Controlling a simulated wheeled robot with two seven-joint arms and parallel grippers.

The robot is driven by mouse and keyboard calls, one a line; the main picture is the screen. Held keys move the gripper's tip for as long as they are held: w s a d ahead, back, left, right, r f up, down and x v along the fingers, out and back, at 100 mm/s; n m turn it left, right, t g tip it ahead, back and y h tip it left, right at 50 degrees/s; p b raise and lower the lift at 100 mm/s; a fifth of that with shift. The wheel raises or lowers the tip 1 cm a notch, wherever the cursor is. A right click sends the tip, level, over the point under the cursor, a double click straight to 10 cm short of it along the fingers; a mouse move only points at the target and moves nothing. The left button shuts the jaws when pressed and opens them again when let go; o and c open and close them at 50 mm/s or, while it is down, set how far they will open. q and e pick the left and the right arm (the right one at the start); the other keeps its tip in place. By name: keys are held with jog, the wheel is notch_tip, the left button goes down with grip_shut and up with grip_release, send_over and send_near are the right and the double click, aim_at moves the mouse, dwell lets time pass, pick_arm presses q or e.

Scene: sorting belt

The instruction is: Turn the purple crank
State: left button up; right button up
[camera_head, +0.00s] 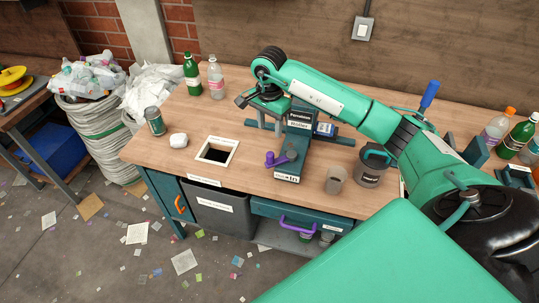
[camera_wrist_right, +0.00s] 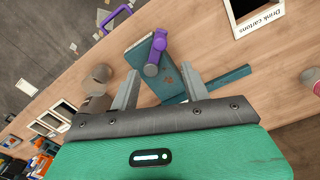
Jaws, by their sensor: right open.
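The purple crank (camera_head: 277,159) is on the front of a teal machine (camera_head: 297,140) on the workbench. In the right wrist view the crank (camera_wrist_right: 156,52) stands ahead of my right gripper (camera_wrist_right: 161,82), whose two grey fingers are apart with nothing between them. The crank's round grey end faces the camera. In the head view my right arm reaches in from the lower right, and the right gripper (camera_head: 262,98) is behind and left of the machine, its fingers partly hidden. My left gripper is not in view.
A framed square opening (camera_head: 232,143) lies left of the machine. A brown cup (camera_head: 335,180) and a dark mug (camera_head: 371,170) stand to its right.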

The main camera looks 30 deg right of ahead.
aim_at(270, 154)
notch_tip(270, 154, down, 13)
jog(key=p, duration=0.4)
jog(key=shift+r, duration=0.2)
jog(key=shift+f, duration=0.5)
grip_shut()
